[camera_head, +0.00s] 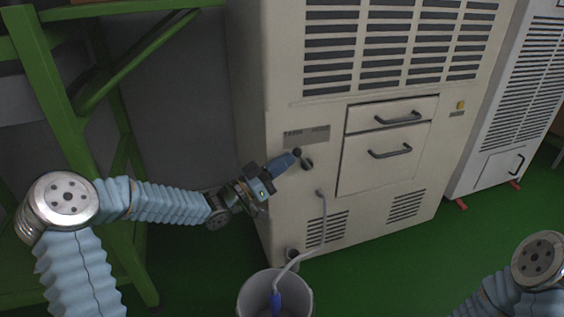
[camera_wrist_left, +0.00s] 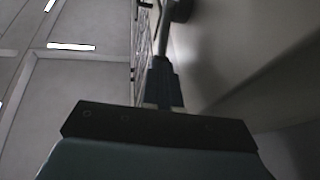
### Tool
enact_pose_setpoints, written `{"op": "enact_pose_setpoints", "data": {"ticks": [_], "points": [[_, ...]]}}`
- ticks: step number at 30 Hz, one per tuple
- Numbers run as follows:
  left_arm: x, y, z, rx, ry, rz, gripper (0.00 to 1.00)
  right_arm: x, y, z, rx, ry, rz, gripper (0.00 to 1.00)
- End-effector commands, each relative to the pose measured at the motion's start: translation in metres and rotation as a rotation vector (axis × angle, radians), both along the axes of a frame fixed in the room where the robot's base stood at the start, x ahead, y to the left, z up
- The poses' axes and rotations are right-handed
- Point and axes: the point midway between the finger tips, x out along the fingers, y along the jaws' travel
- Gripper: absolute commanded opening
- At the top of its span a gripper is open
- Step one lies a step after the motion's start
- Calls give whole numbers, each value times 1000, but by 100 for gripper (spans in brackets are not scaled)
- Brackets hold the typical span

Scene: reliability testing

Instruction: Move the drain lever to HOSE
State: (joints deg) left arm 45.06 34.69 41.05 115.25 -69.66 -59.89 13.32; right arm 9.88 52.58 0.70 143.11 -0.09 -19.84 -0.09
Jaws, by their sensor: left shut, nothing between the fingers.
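The drain lever (camera_head: 307,163) is a small dark handle on the beige cabinet's front, below a grey label plate (camera_head: 306,135) that seems to read TANK and HOSE. Its knob end points up and left, towards the TANK side. My left gripper (camera_head: 296,156) comes in from the left with its blue fingers shut and empty. The fingertips are at the lever's knob and partly cover it; I cannot tell if they touch. In the left wrist view the shut fingers (camera_wrist_left: 162,80) point at a dark round part at the top, probably the lever. My right gripper is out of view.
The beige cabinet (camera_head: 275,80) has drawers with dark handles right of the lever. A grey hose (camera_head: 323,225) runs down into a bucket (camera_head: 243,296) on the green floor. A green frame (camera_head: 45,80) stands at left, and a white cabinet (camera_head: 500,120) at right.

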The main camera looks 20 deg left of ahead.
Motion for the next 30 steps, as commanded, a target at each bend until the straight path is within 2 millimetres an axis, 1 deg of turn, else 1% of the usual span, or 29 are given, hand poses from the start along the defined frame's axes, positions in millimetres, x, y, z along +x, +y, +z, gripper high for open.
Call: {"op": "enact_pose_setpoints", "data": {"ticks": [1, 3, 6, 10, 14, 26, 30], "points": [[1, -3, 15, 38, 18, -2, 0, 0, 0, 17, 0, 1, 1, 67], [2, -5, 23, 95, 57, -1, 0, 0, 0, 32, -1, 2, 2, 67], [5, -10, 28, 170, 110, -2, 0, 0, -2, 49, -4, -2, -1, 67], [8, -13, 29, 238, 158, -1, 0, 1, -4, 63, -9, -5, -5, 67], [9, -14, 26, 271, 181, 0, 0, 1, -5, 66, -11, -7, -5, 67], [9, -14, 23, 273, 183, 1, 0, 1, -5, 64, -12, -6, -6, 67], [10, -17, 23, 273, 183, 0, 0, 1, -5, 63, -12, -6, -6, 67]]}}
